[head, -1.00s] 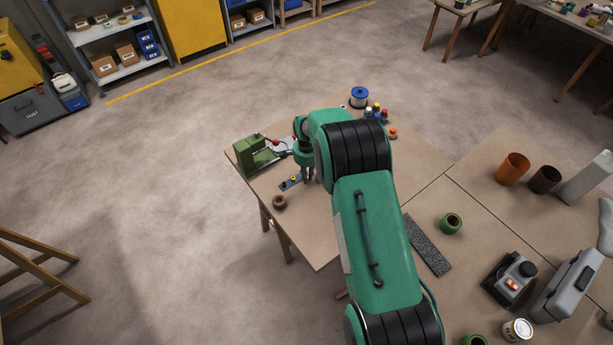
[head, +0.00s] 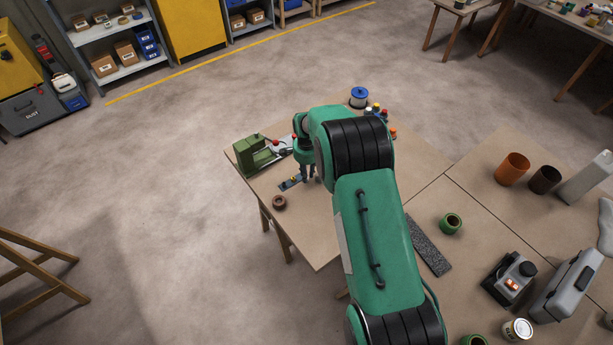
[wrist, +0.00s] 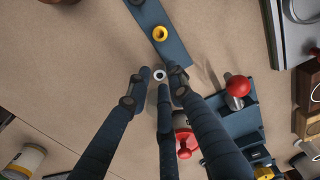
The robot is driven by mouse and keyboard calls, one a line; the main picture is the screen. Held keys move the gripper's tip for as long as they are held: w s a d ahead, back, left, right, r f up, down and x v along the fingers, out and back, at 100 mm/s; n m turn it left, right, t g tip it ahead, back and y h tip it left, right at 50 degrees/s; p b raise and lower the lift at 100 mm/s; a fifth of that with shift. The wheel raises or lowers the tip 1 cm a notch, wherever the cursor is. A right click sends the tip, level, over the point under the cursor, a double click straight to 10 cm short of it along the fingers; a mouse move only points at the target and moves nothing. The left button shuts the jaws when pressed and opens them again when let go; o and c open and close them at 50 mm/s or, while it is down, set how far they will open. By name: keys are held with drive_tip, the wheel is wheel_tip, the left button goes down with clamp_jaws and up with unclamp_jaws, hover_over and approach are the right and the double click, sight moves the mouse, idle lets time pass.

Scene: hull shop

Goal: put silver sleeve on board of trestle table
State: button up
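The small silver sleeve (wrist: 159,74) shows end-on in the wrist view, between the fingertips of my gripper (wrist: 161,76). The fingers are drawn in close around it; I cannot tell whether they press on it. The blue-grey board (wrist: 170,46) lies on the trestle table (head: 323,232) just beyond the fingertips, its near end partly behind the right finger. A yellow sleeve (wrist: 160,34) stands on the board. In the head view my gripper (head: 309,174) points down just right of the board (head: 289,184), and the silver sleeve is hidden.
A green machine (head: 252,153) stands at the table's left corner. A brown ring (head: 279,202) sits near the front edge. In the wrist view, a red-knobbed fixture (wrist: 237,87) is close right of the fingers. A wire spool (head: 358,97) stands at the back.

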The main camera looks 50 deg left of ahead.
wheel_tip(320, 180, up, 11)
drive_tip(key=shift+f, duration=0.2)
idle(0.3)
idle(0.6)
idle(0.4)
